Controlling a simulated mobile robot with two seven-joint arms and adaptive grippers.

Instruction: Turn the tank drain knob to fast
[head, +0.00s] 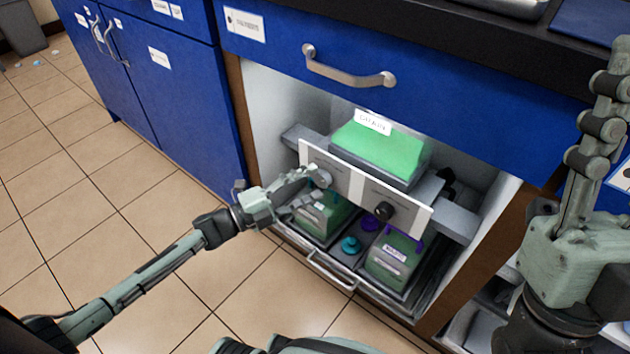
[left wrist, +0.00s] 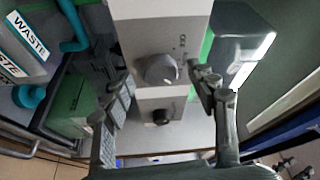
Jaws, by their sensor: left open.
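A white panel inside the open cabinet carries two knobs. The grey knob (head: 322,178) is on its left half, the black knob (head: 384,210) on its right half. The panel print is too small to read, so I cannot tell which knob is the tank drain. My left gripper (head: 312,185) is at the grey knob. In the left wrist view the left gripper (left wrist: 160,88) is open, its fingers on either side of the grey knob (left wrist: 160,70), with gaps visible; the black knob (left wrist: 161,116) lies beyond. My right gripper (head: 606,100) is raised at the right edge, its fingers overlapping.
A green tank (head: 382,148) with a blurred label sits behind the panel. Below, a pulled-out tray holds green containers (head: 392,262) and teal and purple fittings; WASTE labels (left wrist: 27,35) show in the left wrist view. A blue drawer (head: 430,88) overhangs.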

